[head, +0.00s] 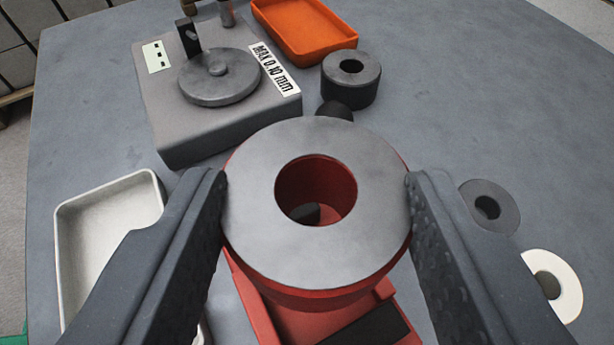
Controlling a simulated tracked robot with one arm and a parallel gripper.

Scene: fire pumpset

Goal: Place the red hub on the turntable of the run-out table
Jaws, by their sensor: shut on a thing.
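The red hub (375,249) has a grey metal top face and a round bore through its middle. It fills the lower centre of the head view. My gripper (317,190) is shut on it, with one dark finger on each side. The run-out table (220,115) stands beyond it at the upper left, a grey block labelled "MAX 0.10 mm". Its round turntable (208,88) has a small central boss and carries no hub. The hub is nearer to me than the run-out table and to its right. The hub's underside is hidden.
An orange tray (309,50) lies at the back, with a dark grey ring-shaped part (350,88) in front of it. A white tray (66,265) is at left. A grey washer (510,205) and a white washer (570,305) lie at right. A red fixture (262,318) shows below the hub.

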